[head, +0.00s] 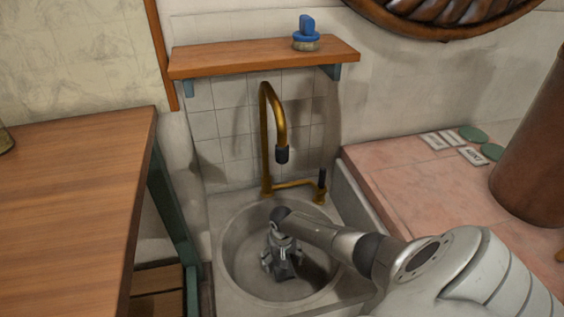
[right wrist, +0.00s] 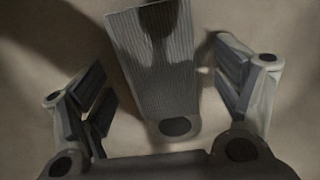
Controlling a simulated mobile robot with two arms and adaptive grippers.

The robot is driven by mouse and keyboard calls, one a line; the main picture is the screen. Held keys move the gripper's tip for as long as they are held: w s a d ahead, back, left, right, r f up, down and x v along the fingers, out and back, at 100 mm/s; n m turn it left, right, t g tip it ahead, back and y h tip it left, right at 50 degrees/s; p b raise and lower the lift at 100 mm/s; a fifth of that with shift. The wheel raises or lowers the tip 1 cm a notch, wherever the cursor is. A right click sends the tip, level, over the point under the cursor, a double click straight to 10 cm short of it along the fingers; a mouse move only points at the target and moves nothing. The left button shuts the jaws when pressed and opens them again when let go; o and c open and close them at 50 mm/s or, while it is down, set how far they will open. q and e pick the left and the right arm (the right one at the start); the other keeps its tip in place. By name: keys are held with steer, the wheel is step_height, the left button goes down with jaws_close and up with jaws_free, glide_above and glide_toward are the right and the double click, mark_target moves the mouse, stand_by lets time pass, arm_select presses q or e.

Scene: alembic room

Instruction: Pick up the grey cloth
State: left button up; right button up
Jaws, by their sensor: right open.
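The grey cloth (right wrist: 160,75) appears in the right wrist view as a flat, ribbed strip with a dark round spot at its near end. It lies on the beige sink surface, and a dark shadow falls across its far part. My right gripper (right wrist: 165,90) is open, with one finger on each side of the strip and gaps between. In the head view my right gripper (head: 275,268) points down into the round sink basin (head: 236,262). There the arm and gripper hide most of the cloth. My left gripper is not in view.
A brass faucet (head: 275,115) rises behind the basin, with a side lever (head: 321,185). A wooden shelf (head: 240,60) above holds a blue-handled brush (head: 306,32). A wooden table (head: 70,200) stands left. A pink tiled counter (head: 420,190) with a brown cylinder (head: 535,150) is right.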

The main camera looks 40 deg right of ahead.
steer(key=shift+f, duration=0.2)
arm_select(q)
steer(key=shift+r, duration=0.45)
arm_select(e)
steer(key=shift+c, duration=0.4)
steer(key=c, duration=1.1)
steer(key=shift+r, duration=0.15)
step_height(320, 180, up, 8)
steer(key=p, duration=0.4)
steer(key=shift+r, duration=0.2)
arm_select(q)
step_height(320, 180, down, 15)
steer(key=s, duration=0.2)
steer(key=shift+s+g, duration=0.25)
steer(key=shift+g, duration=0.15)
arm_select(e)
steer(key=shift+r, duration=0.65)
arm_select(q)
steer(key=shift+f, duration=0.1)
